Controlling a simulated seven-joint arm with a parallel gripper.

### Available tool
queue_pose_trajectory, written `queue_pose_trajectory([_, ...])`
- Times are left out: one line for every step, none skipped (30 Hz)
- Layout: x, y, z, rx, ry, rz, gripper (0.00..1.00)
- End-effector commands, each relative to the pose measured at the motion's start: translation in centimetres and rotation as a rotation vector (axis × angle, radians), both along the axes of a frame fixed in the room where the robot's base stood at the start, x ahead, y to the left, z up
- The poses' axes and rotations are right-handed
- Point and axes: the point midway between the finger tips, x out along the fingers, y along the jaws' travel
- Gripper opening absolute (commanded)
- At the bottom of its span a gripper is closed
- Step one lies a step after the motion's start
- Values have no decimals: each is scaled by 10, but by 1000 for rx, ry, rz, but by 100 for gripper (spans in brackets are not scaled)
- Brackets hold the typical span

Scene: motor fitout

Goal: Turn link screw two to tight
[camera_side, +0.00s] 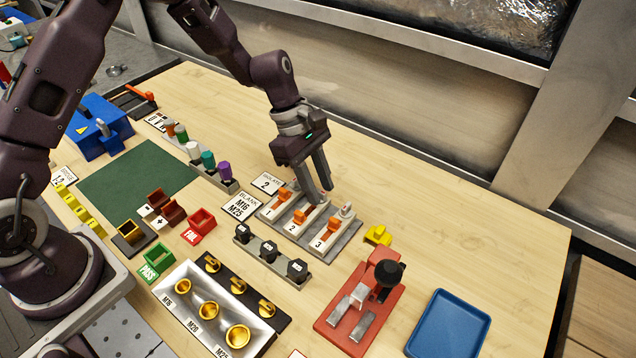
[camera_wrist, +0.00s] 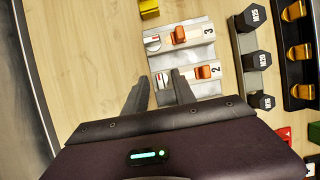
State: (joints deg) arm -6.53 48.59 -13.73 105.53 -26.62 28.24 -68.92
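The grey metal link block (camera_side: 345,236) has lanes numbered 1, 2 and 3, each with an orange slider. Link screw two (camera_wrist: 163,81) is a pale screw head with a red mark at the end of lane 2. My gripper (camera_wrist: 160,78) points down over it with its fingers apart, one on each side of the screw; I cannot tell whether they touch it. In the side view my gripper (camera_side: 322,188) hides screws one and two. Screw three (camera_wrist: 152,43) is uncovered beside them, also seen in the side view (camera_side: 346,210). The orange slider of lane 2 (camera_wrist: 202,73) is right of the fingers.
A black-capped rack (camera_side: 270,251) labelled M16, M20, M25 stands in front of the block. A yellow piece (camera_side: 378,235) lies beside it. A red fixture with a black knob (camera_side: 345,312) and a blue tray (camera_side: 448,325) are nearer the right. The table behind the block is clear.

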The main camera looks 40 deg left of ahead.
Motion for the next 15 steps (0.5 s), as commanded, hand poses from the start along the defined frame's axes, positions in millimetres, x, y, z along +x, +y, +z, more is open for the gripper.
queue_pose_trajectory([0,0,0,0,0,0,28])
queue_pose_trajectory([0,0,0,0,0,0,22])
queue_pose_trajectory([0,0,0,0,0,0,14])
queue_pose_trajectory([0,0,0,0,0,0,8])
queue_pose_trajectory([0,0,0,0,0,0,2])
queue_pose_trajectory([0,0,0,0,0,0,0])
queue_pose_trajectory([0,0,0,0,0,-1,0])
queue_pose_trajectory([0,0,0,0,0,-1,0])
queue_pose_trajectory([0,0,0,0,0,-1,0])
queue_pose_trajectory([0,0,0,0,0,-1,0])
queue_pose_trajectory([0,0,0,0,0,-1,0])
queue_pose_trajectory([0,0,0,0,-1,-2,0])
queue_pose_trajectory([0,0,0,1,0,-3,0])
queue_pose_trajectory([0,0,0,1,-1,-5,0])
queue_pose_trajectory([0,0,1,1,-1,-11,0])
